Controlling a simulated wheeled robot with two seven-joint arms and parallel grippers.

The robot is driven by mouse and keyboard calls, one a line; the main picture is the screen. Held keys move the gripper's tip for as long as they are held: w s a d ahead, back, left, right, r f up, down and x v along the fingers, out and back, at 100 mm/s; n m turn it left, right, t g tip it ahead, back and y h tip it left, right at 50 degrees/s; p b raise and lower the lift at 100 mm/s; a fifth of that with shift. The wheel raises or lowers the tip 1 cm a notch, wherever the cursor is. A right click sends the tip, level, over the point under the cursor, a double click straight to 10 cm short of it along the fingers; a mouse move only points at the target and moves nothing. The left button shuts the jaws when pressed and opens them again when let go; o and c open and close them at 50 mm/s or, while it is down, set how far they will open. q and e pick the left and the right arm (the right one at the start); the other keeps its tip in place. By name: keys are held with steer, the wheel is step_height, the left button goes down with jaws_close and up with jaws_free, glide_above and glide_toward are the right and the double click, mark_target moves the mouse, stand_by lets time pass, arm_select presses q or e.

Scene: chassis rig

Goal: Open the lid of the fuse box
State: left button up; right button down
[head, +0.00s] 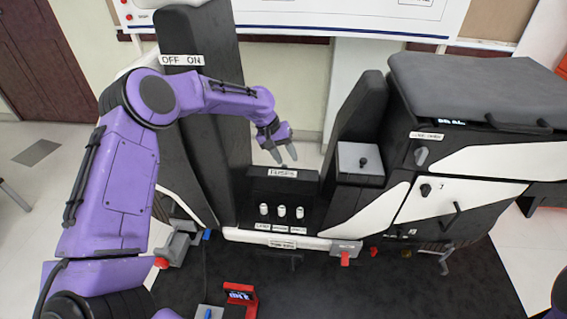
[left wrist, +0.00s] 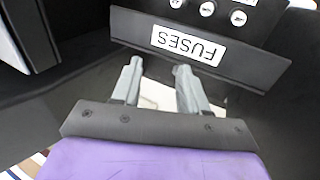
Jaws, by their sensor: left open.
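The fuse box (head: 258,188) is a black block in the middle of the rig with a white FUSES label. Three white cylindrical fuses stand in a row in front of it, with small labels below. In the left wrist view the fuse box (left wrist: 130,29) appears upside down at the top, with the label and round fuses showing. I cannot tell the lid's edges from the black body. My left gripper (head: 281,157) is open and empty just above and behind the label, fingers pointing down. Its fingertips (left wrist: 156,68) look close to the box's edge; contact is unclear.
A dark upright panel with an OFF ON label (head: 181,60) stands left of the fuse box. A grey box with a black knob (head: 358,158) and a slanted black post (head: 357,110) stand right. A red-framed device (head: 240,297) lies on the dark mat.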

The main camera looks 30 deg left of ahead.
arm_select(q)
steer(key=s+d+r, duration=0.4)
steer(key=s, duration=0.4)
steer(key=shift+s+r, duration=0.15)
steer(key=shift+s, duration=0.05)
steer(key=shift+d, duration=0.1)
steer(key=w+n+t, duration=0.2)
steer(key=w+t, duration=0.2)
steer(key=w, duration=0.1)
steer(key=s+f+n+t+y+p, duration=0.2)
steer(key=s+f+y, duration=0.3)
steer(key=s+f, duration=0.6)
steer(key=s+f+g, duration=0.1)
steer(key=s+f, duration=0.2)
steer(key=s, duration=0.6)
steer(key=s+a+f+m+g+y+p, duration=0.1)
steer(key=s+f, duration=0.3)
steer(key=s, duration=0.4)
steer(key=s+a+f+g+y+p, duration=0.1)
steer(key=s+f+g, duration=0.2)
steer(key=s, duration=0.6)
steer(key=shift+s+f+m, duration=0.3)
steer(key=shift+s+f, duration=0.05)
steer(key=shift+f, duration=0.4)
